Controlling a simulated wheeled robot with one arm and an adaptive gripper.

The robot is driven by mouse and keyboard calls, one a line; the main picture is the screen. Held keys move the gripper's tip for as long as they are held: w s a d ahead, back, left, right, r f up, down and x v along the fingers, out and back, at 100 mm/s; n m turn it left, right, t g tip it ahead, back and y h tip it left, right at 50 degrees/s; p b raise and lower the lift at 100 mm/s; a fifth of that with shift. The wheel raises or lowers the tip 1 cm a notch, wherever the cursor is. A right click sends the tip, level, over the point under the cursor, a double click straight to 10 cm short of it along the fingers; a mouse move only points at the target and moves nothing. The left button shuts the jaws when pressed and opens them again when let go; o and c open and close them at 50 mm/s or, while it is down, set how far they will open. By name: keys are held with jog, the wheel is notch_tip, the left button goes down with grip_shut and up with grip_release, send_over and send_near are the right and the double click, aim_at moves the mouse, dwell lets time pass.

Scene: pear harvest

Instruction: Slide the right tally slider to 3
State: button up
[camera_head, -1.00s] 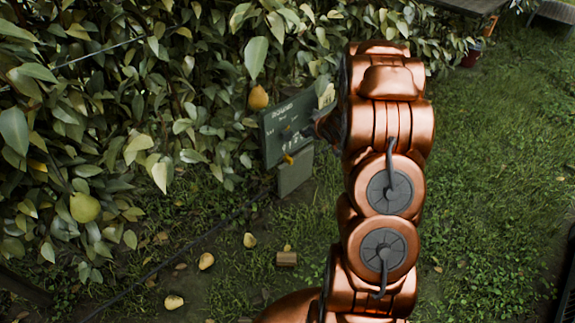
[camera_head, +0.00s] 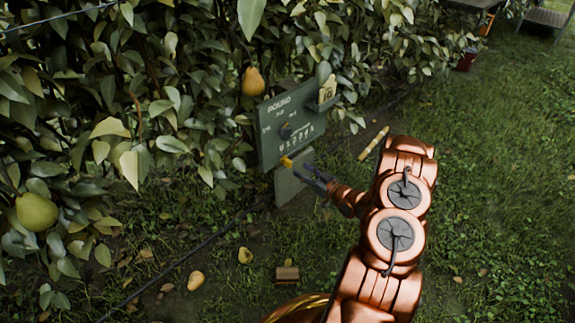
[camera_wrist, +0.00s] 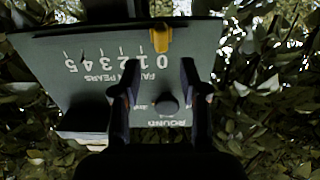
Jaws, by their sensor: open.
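A dark green tally board (camera_head: 268,150) stands on a post at the foot of the hedge. In the wrist view the board (camera_wrist: 205,75) appears upside down, with a scale from 0 to 5 labelled fallen pears. One yellow-orange slider (camera_wrist: 160,38) sits at the 0 end; in the head view this slider (camera_head: 286,162) is at the board's lower left. My gripper (camera_wrist: 159,68) is open, its fingers either side of the slider's line, with the slider just beyond the tips. In the head view my gripper (camera_head: 303,170) is by the board's lower edge. Contact cannot be told.
A round dark knob (camera_wrist: 166,105) is on the board between the fingers in view. A pear (camera_head: 253,81) hangs beside the board. Fallen pears (camera_head: 196,280) and a small wooden block (camera_head: 287,273) lie on the ground. Grass at right is open.

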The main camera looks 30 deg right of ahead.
aim_at(291, 163)
jog(key=shift+w+a, duration=0.25)
jog(key=shift+w, duration=0.3)
jog(key=shift+b+x, duration=1.2)
jog(key=shift+x, duration=2.1)
grip_shut()
